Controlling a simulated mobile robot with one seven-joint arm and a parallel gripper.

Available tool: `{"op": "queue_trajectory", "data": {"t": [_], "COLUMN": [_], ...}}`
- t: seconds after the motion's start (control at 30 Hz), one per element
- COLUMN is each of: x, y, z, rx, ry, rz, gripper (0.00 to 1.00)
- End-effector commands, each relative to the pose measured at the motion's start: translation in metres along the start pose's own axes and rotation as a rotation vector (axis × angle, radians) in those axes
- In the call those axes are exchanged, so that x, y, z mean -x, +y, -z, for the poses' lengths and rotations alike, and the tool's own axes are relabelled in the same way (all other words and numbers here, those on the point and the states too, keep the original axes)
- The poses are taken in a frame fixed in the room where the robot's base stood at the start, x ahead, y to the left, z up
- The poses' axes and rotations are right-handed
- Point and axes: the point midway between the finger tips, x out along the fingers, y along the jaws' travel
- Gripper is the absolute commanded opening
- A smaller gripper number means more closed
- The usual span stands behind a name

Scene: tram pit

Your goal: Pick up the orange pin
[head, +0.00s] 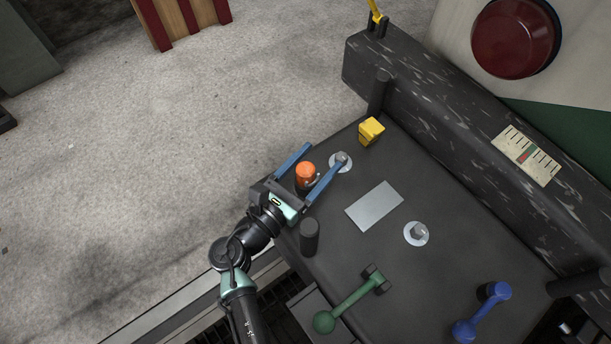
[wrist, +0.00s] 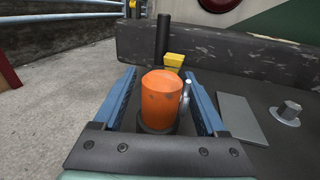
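The orange pin (head: 306,172) stands upright in a dark round base on the dark grey deck, near its left edge. It also shows in the wrist view (wrist: 161,97), large and in the middle. My gripper (head: 322,153) is open, with one blue finger on each side of the pin. In the wrist view my gripper (wrist: 158,82) has a gap between the pin and each finger. A small metal ring or clip hangs at the pin's right side.
A yellow block (head: 371,130), a metal bolt with a washer (head: 416,233), a grey plate (head: 374,206), a green lever (head: 350,301) and a blue lever (head: 482,312) are on the deck. Dark posts stand near its edges. A thick scuffed beam (head: 450,121) bounds the far side.

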Motion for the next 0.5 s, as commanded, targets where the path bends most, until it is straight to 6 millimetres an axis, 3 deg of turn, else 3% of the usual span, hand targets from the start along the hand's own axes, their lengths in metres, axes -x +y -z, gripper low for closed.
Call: {"op": "queue_trajectory", "data": {"t": [0.03,0.37,0.5], "x": [0.0002,0.0006,0.0006], "y": [0.0000,-0.0001,-0.0001], "z": [0.0001,0.0003,0.0004], "rx": [0.000,0.000,0.000], "ry": [0.000,0.000,0.000], "rz": [0.000,0.000,0.000], "gripper": [0.63,0.04,0.00]}}
